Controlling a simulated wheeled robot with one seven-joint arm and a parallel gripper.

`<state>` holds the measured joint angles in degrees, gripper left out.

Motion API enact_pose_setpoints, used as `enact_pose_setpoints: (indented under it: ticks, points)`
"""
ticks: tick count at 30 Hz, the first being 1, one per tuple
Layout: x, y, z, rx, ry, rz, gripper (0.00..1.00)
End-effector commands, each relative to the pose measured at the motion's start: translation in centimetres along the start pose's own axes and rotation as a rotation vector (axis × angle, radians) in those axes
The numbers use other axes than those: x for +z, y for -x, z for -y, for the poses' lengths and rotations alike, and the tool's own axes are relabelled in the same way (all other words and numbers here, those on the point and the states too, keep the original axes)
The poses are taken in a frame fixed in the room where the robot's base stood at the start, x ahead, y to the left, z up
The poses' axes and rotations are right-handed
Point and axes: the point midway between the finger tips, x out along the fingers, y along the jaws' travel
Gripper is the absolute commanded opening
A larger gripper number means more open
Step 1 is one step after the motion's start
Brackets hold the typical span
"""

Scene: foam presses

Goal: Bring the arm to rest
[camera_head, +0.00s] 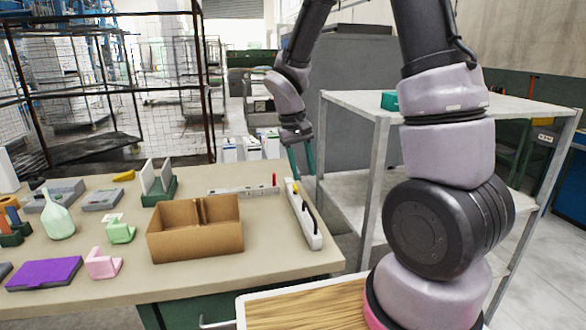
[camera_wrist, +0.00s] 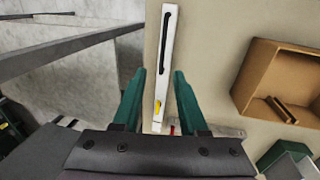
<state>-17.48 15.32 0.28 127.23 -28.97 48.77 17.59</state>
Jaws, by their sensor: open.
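My gripper (camera_head: 302,160) has green fingers and hangs above the far right corner of the table (camera_head: 250,262). In the wrist view the gripper (camera_wrist: 156,82) is open, with its two fingers apart and nothing held between them. A white bar-shaped rack (camera_head: 304,216) with a yellow item and dark items on it lies along the table's right edge. It also shows in the wrist view (camera_wrist: 166,55), below and between the fingers. I cannot tell the exact height of the fingers above it.
A cardboard box (camera_head: 195,245) stands left of the rack. A grey metal shelf (camera_head: 440,103) stands right of the table. A second pale rack (camera_head: 243,191) lies at the back.

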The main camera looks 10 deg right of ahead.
Motion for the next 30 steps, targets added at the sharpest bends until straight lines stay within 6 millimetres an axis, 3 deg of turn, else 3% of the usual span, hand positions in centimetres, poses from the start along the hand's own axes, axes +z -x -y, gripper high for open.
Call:
enact_pose_setpoints:
  ticks: [5, 8, 18, 24, 30]
  points:
    - [0.8, 3.4, -1.6, -0.052, -0.060, -0.050, 0.42]
    - [2.0, 6.8, -3.2, -0.109, -0.119, -0.105, 0.42]
    - [8.7, 16.6, -7.7, -0.318, -0.302, -0.327, 0.42]
    - [12.8, 20.2, -8.8, -0.419, -0.371, -0.459, 0.42]
    - [14.9, 21.6, -9.1, -0.469, -0.400, -0.529, 0.42]
